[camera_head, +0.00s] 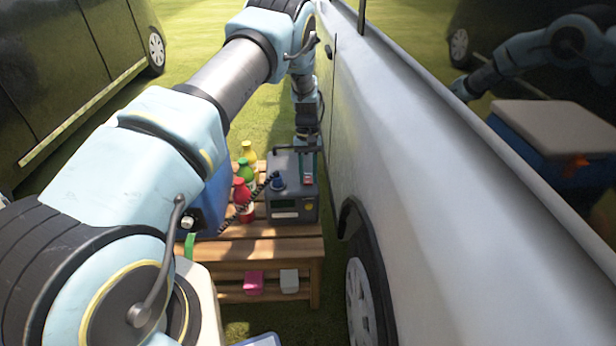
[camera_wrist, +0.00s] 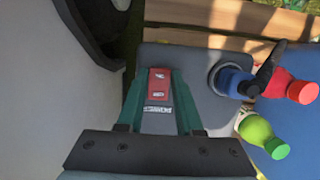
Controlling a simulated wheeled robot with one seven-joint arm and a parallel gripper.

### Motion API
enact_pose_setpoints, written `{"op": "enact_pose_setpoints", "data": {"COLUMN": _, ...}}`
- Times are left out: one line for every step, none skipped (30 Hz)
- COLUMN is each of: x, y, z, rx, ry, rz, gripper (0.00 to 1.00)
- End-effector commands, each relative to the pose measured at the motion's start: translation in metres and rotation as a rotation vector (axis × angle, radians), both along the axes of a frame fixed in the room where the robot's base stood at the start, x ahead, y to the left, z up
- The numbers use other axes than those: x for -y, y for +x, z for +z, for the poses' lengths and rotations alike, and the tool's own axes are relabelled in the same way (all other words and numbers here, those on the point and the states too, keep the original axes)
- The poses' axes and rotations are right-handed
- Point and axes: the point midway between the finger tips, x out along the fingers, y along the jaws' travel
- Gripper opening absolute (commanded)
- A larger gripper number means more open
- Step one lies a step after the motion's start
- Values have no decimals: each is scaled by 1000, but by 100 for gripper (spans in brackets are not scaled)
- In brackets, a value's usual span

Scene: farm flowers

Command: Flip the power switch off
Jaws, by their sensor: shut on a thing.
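The grey power box (camera_head: 292,205) stands on a wooden bench, with a blue plug (camera_head: 278,183) on its top. The power switch (camera_head: 308,181), a small red piece, shows at the box's top right. In the wrist view the switch (camera_wrist: 159,84) has a red top with white marks, above a grey part with a white label. My gripper (camera_head: 309,162) points down at the switch. Its green fingers stand on either side of the switch in the wrist view and are shut on it. I cannot tell which way the switch is tipped.
Red (camera_head: 242,195), green (camera_head: 244,170) and yellow (camera_head: 249,152) bottles stand left of the box on the bench (camera_head: 265,248). A pink box (camera_head: 254,283) and a white box (camera_head: 289,281) sit on the lower shelf. A white vehicle (camera_head: 410,150) closely borders the right, a dark one (camera_head: 70,75) the left.

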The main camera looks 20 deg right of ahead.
Motion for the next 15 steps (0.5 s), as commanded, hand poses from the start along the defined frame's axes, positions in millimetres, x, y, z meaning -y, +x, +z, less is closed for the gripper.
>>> {"op": "enact_pose_setpoints", "data": {"x": 1, "y": 0, "z": 0, "rx": 1, "ry": -1, "rz": -1, "gripper": 0}}
{"op": "enact_pose_setpoints", "data": {"x": 1, "y": 0, "z": 0, "rx": 1, "ry": -1, "rz": -1, "gripper": 0}}
{"op": "enact_pose_setpoints", "data": {"x": 1, "y": 0, "z": 0, "rx": 1, "ry": -1, "rz": -1, "gripper": 37}}
{"op": "enact_pose_setpoints", "data": {"x": 1, "y": 0, "z": 0, "rx": 1, "ry": -1, "rz": -1, "gripper": 40}}
{"op": "enact_pose_setpoints", "data": {"x": 1, "y": 0, "z": 0, "rx": 1, "ry": -1, "rz": -1, "gripper": 44}}
{"op": "enact_pose_setpoints", "data": {"x": 1, "y": 0, "z": 0, "rx": 1, "ry": -1, "rz": -1, "gripper": 48}}
{"op": "enact_pose_setpoints", "data": {"x": 1, "y": 0, "z": 0, "rx": 1, "ry": -1, "rz": -1, "gripper": 52}}
{"op": "enact_pose_setpoints", "data": {"x": 1, "y": 0, "z": 0, "rx": 1, "ry": -1, "rz": -1, "gripper": 55}}
{"op": "enact_pose_setpoints", "data": {"x": 1, "y": 0, "z": 0, "rx": 1, "ry": -1, "rz": -1, "gripper": 60}}
{"op": "enact_pose_setpoints", "data": {"x": 0, "y": 0, "z": 0, "rx": 1, "ry": -1, "rz": 0, "gripper": 63}}
{"op": "enact_pose_setpoints", "data": {"x": 0, "y": 0, "z": 0, "rx": 1, "ry": -1, "rz": 0, "gripper": 65}}
{"op": "enact_pose_setpoints", "data": {"x": 0, "y": 0, "z": 0, "rx": 1, "ry": -1, "rz": 0, "gripper": 65}}
{"op": "enact_pose_setpoints", "data": {"x": 0, "y": 0, "z": 0, "rx": 1, "ry": -1, "rz": 0, "gripper": 65}}
{"op": "enact_pose_setpoints", "data": {"x": 0, "y": 0, "z": 0, "rx": 1, "ry": -1, "rz": 0, "gripper": 65}}
{"op": "enact_pose_setpoints", "data": {"x": 0, "y": 0, "z": 0, "rx": 1, "ry": 0, "rz": 0, "gripper": 65}}
